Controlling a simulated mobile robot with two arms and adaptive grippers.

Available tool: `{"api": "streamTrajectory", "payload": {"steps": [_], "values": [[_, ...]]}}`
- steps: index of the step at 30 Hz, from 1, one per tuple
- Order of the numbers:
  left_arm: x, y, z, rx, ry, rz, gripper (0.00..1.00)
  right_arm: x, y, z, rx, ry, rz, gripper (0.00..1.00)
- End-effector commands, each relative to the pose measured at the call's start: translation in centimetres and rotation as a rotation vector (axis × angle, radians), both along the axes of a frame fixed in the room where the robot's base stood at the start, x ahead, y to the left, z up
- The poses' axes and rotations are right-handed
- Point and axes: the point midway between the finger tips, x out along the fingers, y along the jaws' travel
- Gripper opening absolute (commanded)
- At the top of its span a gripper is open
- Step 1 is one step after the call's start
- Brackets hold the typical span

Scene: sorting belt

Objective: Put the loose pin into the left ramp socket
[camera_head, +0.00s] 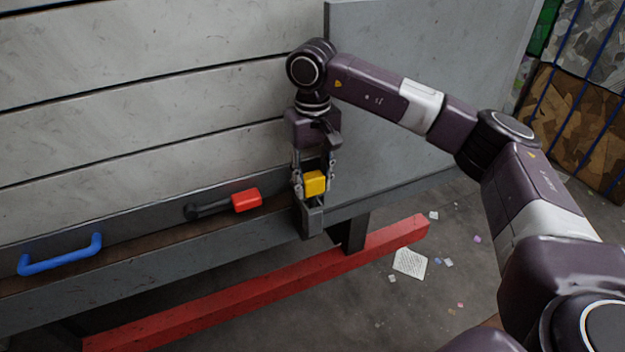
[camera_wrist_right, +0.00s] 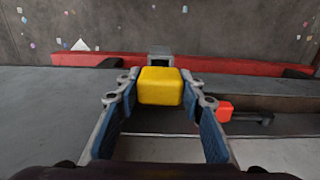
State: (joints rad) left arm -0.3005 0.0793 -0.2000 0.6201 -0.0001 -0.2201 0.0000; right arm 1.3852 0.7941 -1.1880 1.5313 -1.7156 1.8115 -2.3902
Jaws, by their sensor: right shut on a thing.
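My right gripper (camera_head: 314,184) points down at the right end of the ledge and is shut on a yellow block, which looks like the head of the pin (camera_head: 315,183). In the right wrist view the yellow head (camera_wrist_right: 160,86) sits between the two fingertips. Its shaft is hidden. A grey square bracket, apparently the ramp socket (camera_head: 313,222), is just below it at the front; the wrist view also shows a grey bracket (camera_wrist_right: 160,57) right beside the yellow head. I cannot tell whether the pin is inside it. My left gripper is not in view.
A red-ended dark handle (camera_head: 246,200) lies along the ledge to the left. A blue handle (camera_head: 60,255) is farther left. A grey panel (camera_head: 425,85) rises behind my right arm. A red beam (camera_head: 260,290) runs low in front. Litter lies on the floor.

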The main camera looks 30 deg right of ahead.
Motion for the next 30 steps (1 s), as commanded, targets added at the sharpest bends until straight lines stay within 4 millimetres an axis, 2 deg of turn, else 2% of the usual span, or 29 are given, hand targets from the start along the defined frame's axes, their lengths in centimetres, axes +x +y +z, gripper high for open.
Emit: {"api": "streamTrajectory", "payload": {"steps": [15, 16, 18, 21, 30], "values": [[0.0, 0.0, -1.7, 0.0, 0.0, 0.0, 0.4, 0.0, 0.0, -2.2, 0.0, -0.001, 0.0, 0.03], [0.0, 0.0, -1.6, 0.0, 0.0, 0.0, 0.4, 0.0, 0.0, -2.1, 0.0, -0.001, 0.0, 0.38], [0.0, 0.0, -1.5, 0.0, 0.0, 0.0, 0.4, 0.0, 0.0, -2.0, 0.0, -0.001, 0.0, 0.45], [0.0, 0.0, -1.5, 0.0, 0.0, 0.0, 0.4, 0.0, 0.0, -2.0, 0.0, -0.001, 0.0, 0.56], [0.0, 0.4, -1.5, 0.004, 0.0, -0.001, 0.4, 0.0, 0.0, -1.9, 0.0, 0.0, 0.0, 0.56]]}}
